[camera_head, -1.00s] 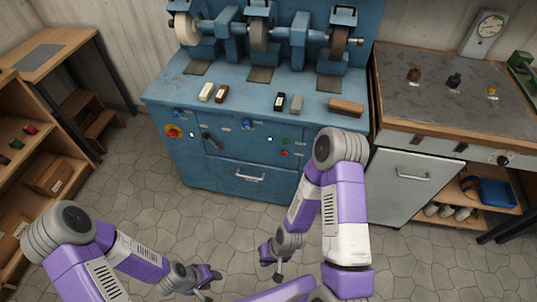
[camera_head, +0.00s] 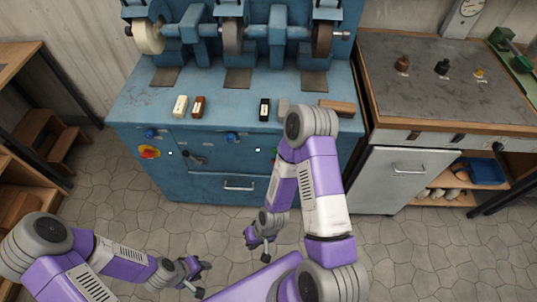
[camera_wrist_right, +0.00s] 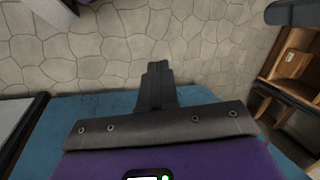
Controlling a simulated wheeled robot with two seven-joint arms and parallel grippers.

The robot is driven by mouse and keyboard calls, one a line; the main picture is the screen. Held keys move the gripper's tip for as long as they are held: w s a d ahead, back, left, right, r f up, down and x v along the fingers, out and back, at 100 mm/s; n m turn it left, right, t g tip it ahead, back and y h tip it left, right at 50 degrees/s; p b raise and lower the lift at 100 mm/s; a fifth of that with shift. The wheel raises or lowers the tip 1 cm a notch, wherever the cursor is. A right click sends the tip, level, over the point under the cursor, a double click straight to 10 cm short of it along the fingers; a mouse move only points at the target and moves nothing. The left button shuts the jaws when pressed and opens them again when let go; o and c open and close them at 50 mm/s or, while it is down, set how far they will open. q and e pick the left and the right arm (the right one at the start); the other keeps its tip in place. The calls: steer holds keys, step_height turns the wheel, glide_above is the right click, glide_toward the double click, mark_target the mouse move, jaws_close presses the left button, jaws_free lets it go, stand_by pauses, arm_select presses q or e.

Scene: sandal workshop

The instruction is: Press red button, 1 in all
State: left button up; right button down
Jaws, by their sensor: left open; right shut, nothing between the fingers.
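The blue grinding machine (camera_head: 215,165) has a front panel with several controls. A red-and-yellow knob (camera_head: 150,152) sits at its left end. A green control (camera_head: 274,153) shows as a sliver beside my right arm; the small red button below it is hidden behind that arm. My right gripper (camera_head: 262,247) hangs low in front of the machine, apart from it, shut and empty. Its closed fingers also show in the right wrist view (camera_wrist_right: 157,80). My left gripper (camera_head: 204,278) is open and empty, low over the floor, left of the right one.
A drawer handle (camera_head: 239,187) sticks out below the panel. Small blocks, including a brown one (camera_head: 198,106), lie on the machine's top. A workbench (camera_head: 440,85) with a cabinet stands on the right. Wooden shelving (camera_head: 20,205) is on the left. The floor in front is clear.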

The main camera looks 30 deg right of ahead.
steer(key=s+f+m+g+y, duration=0.3)
steer(key=s+f+m, duration=0.15)
steer(key=m, duration=0.95)
steer(key=w+r+m+t+y, duration=0.2)
steer(key=w+m+t+y, duration=0.65)
steer(key=m, duration=1.55)
arm_select(q)
steer(key=shift+s+f+b, duration=0.4)
steer(key=shift+f+b, duration=0.15)
arm_select(e)
steer(key=w+d+f+m+t+h, duration=0.1)
steer(key=w+d+m+t+h, duration=0.4)
steer(key=d+m, duration=0.4)
steer(key=w+d+f+m+t+h, duration=0.1)
steer(key=w+d+m+t+h, duration=0.4)
steer(key=w+d+m+h, duration=0.1)
steer(key=w+d+m, duration=0.1)
steer(key=d+m, duration=0.1)
steer(key=m, duration=0.1)
steer(key=shift+d+m+t, duration=0.35)
steer(key=shift+d+m, duration=0.05)
